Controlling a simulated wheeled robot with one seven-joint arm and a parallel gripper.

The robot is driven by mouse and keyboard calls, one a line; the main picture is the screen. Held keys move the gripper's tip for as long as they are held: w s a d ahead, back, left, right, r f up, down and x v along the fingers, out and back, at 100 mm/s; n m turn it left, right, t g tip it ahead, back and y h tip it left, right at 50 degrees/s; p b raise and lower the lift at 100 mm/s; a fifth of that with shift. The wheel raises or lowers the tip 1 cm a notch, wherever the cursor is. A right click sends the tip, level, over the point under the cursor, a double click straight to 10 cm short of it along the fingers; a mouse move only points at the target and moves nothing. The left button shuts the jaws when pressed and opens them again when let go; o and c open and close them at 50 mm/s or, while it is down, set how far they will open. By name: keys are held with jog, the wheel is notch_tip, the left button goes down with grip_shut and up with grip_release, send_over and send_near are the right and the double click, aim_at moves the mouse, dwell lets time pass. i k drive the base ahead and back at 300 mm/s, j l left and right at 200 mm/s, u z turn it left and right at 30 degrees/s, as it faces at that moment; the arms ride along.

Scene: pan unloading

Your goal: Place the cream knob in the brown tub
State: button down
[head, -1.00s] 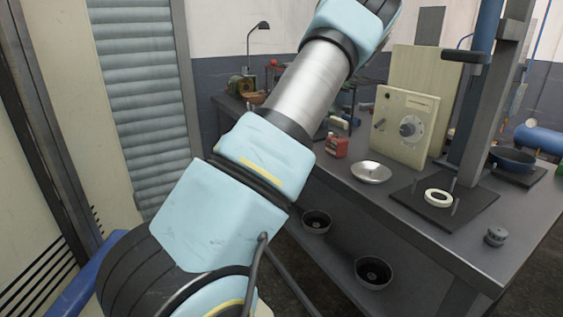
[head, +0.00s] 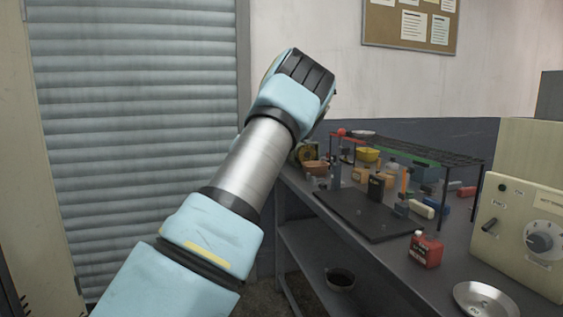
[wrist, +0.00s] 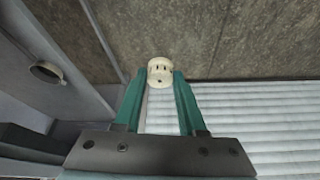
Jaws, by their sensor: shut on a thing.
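The cream knob (wrist: 160,71), a small pale round piece with dark holes, is held between the tips of my gripper's green fingers (wrist: 159,84) in the wrist view. My gripper is shut on it, over the floor and clear of the table. The fingers and the knob are hidden behind my arm in the head view. A small brown tub (head: 316,168) stands at the far left end of the workbench in the head view, beyond and to the right of my arm's end. Its inside is hard to make out.
The bench (head: 458,236) holds a black mat (head: 368,222), a red can (head: 426,250), a metal dish (head: 484,300), a cream control box (head: 525,235) and a yellow bowl (head: 367,155) among small clutter by a rack. A dark bowl (head: 340,280) sits on the lower shelf. A slatted shutter (head: 130,120) stands left.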

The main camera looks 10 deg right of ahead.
aim_at(317, 174)
jog(key=i+u, duration=0.15)
jog(key=i, duration=0.35)
jog(key=i+l+u, duration=0.15)
jog(key=i, duration=0.3)
jog(key=i+l+u, duration=0.15)
jog(key=i, duration=0.35)
